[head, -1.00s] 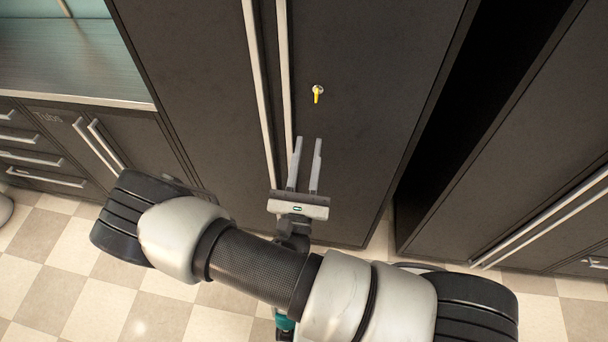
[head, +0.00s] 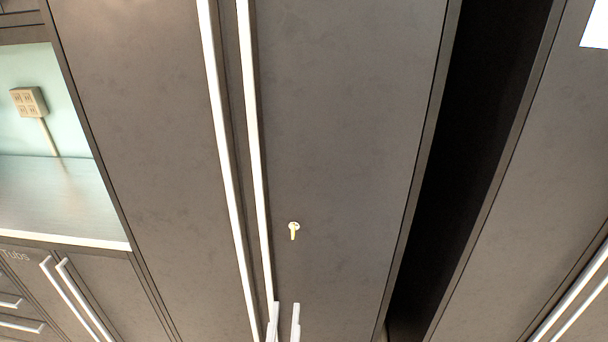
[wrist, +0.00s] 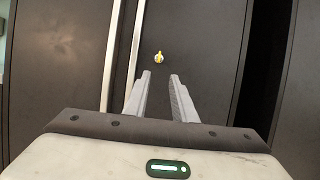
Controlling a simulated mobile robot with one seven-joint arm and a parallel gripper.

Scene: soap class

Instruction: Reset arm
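My gripper (wrist: 160,80) is open and empty in the wrist view, its two grey fingers apart and pointing at a dark cabinet door. In the head view only the tips of the fingers (head: 283,318) show at the bottom edge, below a yellow key in a lock (head: 293,230). The key also shows beyond the fingertips in the wrist view (wrist: 159,57). The rest of my arm is out of the head view.
A tall dark cabinet (head: 345,130) with two long vertical handles (head: 255,150) stands in front, closed. A dark gap (head: 470,150) separates it from another cabinet at right. A counter (head: 60,195) with an outlet box (head: 29,102) is at left.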

